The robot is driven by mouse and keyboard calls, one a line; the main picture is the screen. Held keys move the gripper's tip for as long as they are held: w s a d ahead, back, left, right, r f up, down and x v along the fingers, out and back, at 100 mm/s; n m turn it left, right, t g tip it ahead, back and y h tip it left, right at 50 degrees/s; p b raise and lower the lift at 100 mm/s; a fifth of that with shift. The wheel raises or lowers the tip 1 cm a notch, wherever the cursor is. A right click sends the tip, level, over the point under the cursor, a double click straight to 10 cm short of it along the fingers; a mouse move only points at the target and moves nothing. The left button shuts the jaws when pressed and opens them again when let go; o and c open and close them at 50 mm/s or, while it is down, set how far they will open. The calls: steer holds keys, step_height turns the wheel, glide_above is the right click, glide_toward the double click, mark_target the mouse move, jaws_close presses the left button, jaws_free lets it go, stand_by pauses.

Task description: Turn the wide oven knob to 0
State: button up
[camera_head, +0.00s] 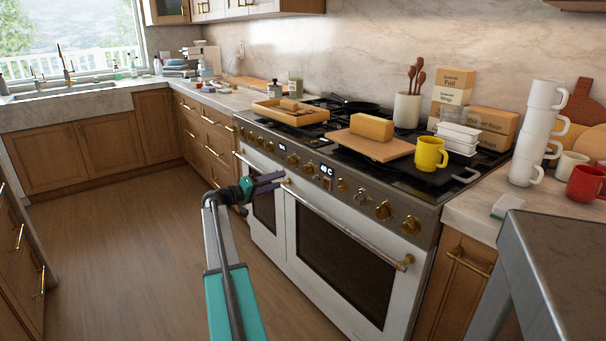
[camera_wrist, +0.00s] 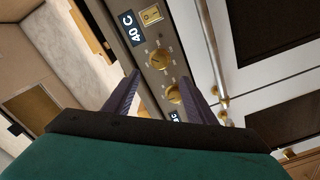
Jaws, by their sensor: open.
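The range's control panel (camera_head: 350,188) carries a row of brass knobs and small dark displays. Between the fingertips of my gripper (camera_wrist: 161,77), the wrist view shows one round brass knob (camera_wrist: 160,60) and a second knob (camera_wrist: 174,93). A display reading 40 C (camera_wrist: 131,27) is above them in that view; it also shows in the head view (camera_head: 327,170). My gripper (camera_head: 283,180) is open and empty in front of the panel, pointing at it. I see no contact with a knob. Which knob is the wide oven's, and its setting, I cannot tell.
A cutting board (camera_head: 368,146), a yellow mug (camera_head: 431,153) and a wooden tray (camera_head: 290,116) are on the cooktop. A grey surface (camera_head: 560,262) is at the right front. The floor at left is clear.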

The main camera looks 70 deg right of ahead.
mark_target(305, 171)
steer(key=x, duration=1.3)
steer(key=shift+d, duration=0.1)
steer(key=c, duration=0.9)
steer(key=shift+c, duration=0.7)
